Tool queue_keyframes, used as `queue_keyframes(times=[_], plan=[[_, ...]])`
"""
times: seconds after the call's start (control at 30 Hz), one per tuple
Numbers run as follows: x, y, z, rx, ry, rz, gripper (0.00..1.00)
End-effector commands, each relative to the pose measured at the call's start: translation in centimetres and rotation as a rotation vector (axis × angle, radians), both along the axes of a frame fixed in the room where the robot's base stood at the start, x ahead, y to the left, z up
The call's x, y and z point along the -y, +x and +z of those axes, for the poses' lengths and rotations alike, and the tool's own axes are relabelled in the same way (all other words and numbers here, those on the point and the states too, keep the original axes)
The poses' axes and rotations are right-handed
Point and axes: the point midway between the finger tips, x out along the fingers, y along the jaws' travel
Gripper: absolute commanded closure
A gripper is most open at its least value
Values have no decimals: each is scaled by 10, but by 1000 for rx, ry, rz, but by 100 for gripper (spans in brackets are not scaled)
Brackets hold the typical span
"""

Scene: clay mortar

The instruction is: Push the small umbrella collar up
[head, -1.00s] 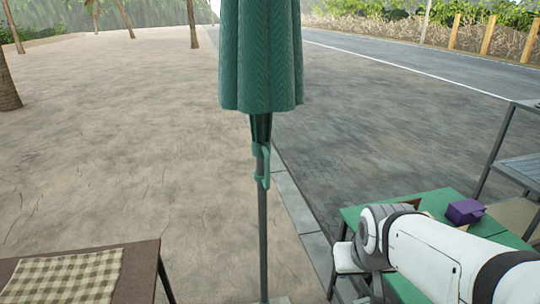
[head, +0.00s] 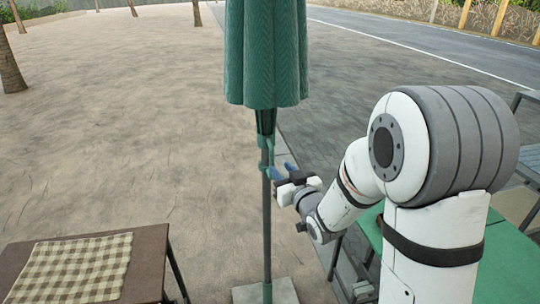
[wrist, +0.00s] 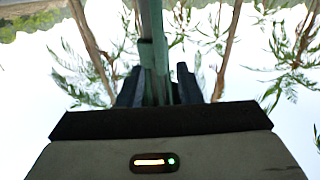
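The closed green umbrella (head: 265,55) hangs on its thin upright pole (head: 266,225) in the middle of the head view. The small green collar (head: 266,147) sits on the pole just under the canopy's lower edge. In the wrist view, the collar (wrist: 148,53) and pole appear in the gap between the two dark fingers of my gripper (wrist: 158,78). Contact between fingers and collar cannot be told.
A brown table with a checked cloth (head: 72,268) stands at the lower left. A green table (head: 505,262) is at the right, partly behind my arm. The pole stands on a pale square base (head: 248,294). Open sand lies to the left, paving to the right.

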Motion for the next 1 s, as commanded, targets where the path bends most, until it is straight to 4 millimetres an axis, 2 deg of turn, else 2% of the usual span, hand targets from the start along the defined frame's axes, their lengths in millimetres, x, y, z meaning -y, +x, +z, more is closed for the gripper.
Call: queue_keyframes(times=[0.3, 0.5, 0.87, 1.0], plan=[[-22, 41, 3, 3, 1, 3, 68], [-32, 61, 2, 2, 1, 2, 68], [-35, 66, 1, 2, 1, 2, 68], [-35, 66, 1, 2, 1, 2, 80]])
